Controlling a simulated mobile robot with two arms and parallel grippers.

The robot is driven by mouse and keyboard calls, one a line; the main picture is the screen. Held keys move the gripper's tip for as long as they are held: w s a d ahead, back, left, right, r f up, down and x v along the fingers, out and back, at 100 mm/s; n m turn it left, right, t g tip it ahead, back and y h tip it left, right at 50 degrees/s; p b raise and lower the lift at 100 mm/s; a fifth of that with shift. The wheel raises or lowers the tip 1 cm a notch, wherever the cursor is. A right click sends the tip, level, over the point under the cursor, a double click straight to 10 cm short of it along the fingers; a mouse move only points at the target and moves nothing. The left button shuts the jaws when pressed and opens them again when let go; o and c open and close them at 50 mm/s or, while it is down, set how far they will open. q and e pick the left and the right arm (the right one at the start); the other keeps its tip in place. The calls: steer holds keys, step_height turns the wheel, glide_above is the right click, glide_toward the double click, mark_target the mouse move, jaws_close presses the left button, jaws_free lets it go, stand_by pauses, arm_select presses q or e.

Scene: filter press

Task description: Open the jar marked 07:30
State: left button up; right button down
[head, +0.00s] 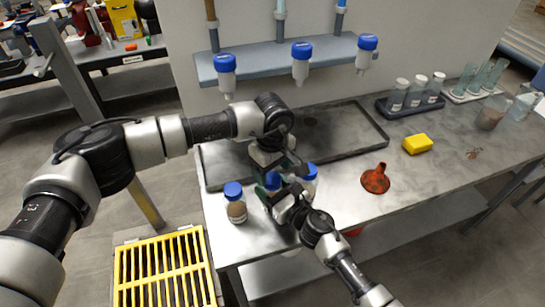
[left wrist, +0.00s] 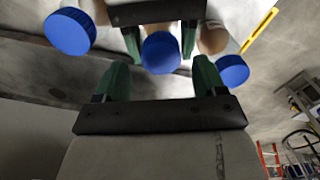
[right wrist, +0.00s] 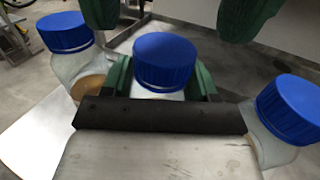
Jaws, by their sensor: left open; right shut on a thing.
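Three clear jars with blue screw caps stand at the bench's front left: a left jar (head: 235,205), a middle jar (head: 272,181) and a right jar (head: 310,177). No 07:30 mark is readable, so I cannot tell which jar bears it. My right gripper (head: 279,194) is shut on the middle jar, its green fingers on either side below the cap (right wrist: 165,62). My left gripper (head: 274,168) is open above the middle jar. In the left wrist view its fingertips (left wrist: 160,72) stand apart, with the cap beyond them. All caps are on.
A dark shallow tray (head: 365,112) lies behind the jars. An orange funnel (head: 376,179) and a yellow sponge (head: 417,144) lie to the right. Blue-capped bottles (head: 301,64) hang on a wall shelf (head: 262,64). A yellow grate (head: 165,270) is on the floor.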

arm_select(q)
steer(key=shift+f, duration=1.4)
steer(key=shift+c, duration=0.5)
steer(key=c, duration=0.9)
steer(key=n, duration=0.7)
steer(key=shift+r, duration=0.1)
arm_select(e)
steer(key=shift+s+a, duration=0.1)
arm_select(q)
steer(key=o, duration=1)
steer(key=shift+o, duration=0.2)
steer(key=shift+s, duration=0.15)
arm_select(e)
steer(key=shift+w+d, duration=0.2)
